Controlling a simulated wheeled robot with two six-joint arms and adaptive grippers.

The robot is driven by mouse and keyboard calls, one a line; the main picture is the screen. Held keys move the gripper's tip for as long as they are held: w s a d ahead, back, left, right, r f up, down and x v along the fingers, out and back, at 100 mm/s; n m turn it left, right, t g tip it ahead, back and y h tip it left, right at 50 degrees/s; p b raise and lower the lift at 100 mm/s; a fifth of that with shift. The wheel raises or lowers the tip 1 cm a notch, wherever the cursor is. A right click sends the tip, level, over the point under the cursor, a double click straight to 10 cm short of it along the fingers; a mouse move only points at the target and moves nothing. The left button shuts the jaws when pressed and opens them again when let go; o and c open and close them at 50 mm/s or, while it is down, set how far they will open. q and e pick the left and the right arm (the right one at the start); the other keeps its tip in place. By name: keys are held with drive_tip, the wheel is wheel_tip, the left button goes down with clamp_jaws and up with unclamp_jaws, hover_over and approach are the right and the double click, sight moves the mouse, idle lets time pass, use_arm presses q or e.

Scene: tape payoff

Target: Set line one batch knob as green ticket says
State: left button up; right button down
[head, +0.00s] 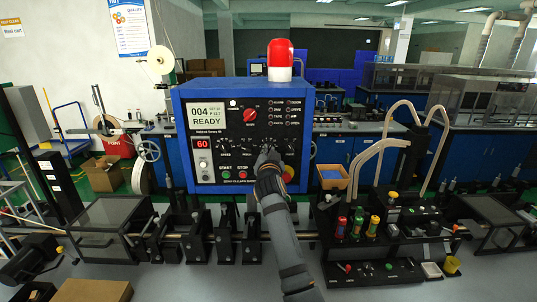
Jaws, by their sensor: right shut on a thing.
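The blue control box (176,120) stands in the middle of the head view, with a black front panel. A row of black dial knobs crosses the panel, among them a left knob (224,143) and a right knob (295,145); their labels are too small to read. My right gripper (267,156) is shut on a knob in this row, right of centre. The gripper hides most of that knob and its pointer. I cannot make out a separate green ticket. My left gripper is not in view.
A red lamp (280,54) tops the box. Machinery with coloured handles (341,227) stands at the lower right.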

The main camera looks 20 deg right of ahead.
drive_tip(key=shift+f+n, duration=0.15)
drive_tip(key=shift+n, duration=0.45)
drive_tip(key=c, duration=1.4)
unclamp_jaws()
drive_tip(key=shift+r, duration=0.2)
wheel_tip(320, 180, up, 10)
drive_tip(key=shift+f, duration=0.1)
drive_tip(key=shift+f, duration=0.15)
